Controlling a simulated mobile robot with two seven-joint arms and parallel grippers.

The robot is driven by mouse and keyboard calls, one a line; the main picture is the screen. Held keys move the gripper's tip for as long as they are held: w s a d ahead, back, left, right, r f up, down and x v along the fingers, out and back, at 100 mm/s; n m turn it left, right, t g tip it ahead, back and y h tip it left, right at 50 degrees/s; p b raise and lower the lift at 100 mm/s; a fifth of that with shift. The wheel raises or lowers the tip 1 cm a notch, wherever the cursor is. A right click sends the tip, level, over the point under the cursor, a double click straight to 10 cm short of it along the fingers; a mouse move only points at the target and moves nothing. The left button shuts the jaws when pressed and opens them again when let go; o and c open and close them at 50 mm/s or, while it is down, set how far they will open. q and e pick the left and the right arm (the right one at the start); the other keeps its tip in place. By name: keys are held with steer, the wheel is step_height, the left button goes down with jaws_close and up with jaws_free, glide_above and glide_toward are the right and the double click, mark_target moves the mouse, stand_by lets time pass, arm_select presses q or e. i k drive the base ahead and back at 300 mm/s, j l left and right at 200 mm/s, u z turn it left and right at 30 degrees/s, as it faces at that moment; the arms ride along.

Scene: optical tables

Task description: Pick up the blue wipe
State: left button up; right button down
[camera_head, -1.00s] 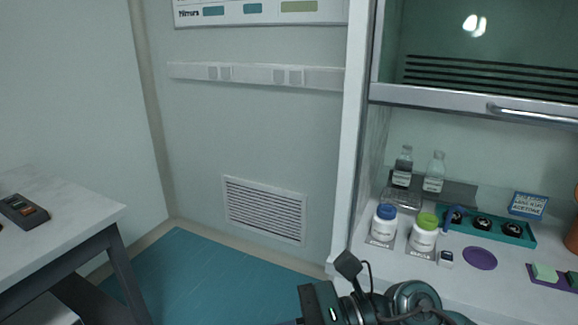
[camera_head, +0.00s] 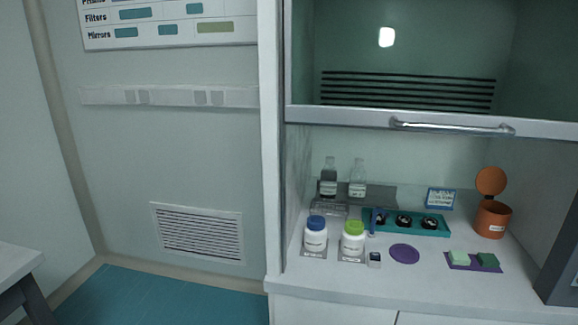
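I cannot make out a clearly blue wipe. On a purple mat (camera_head: 461,266) at the right of the bench sit a light green block (camera_head: 459,257) and a dark green block (camera_head: 487,260), which may be folded wipes or sponges. A small blue upright item (camera_head: 374,220) stands at the left end of a teal tray (camera_head: 446,231); I cannot tell what it is. Neither of my grippers is in view.
On the bench (camera_head: 330,282), under the raised hood sash (camera_head: 350,119), stand a blue-lidded jar (camera_head: 316,236), a green-lidded jar (camera_head: 353,240), two bottles (camera_head: 329,180) (camera_head: 358,181), a purple disc (camera_head: 404,254) and an open orange canister (camera_head: 492,220). Bare bench lies along the front.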

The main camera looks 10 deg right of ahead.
mark_target(489, 260)
steer(key=z, duration=1.75)
steer(key=i+l, duration=0.15)
steer(key=l+z, duration=0.05)
steer(key=l, duration=0.05)
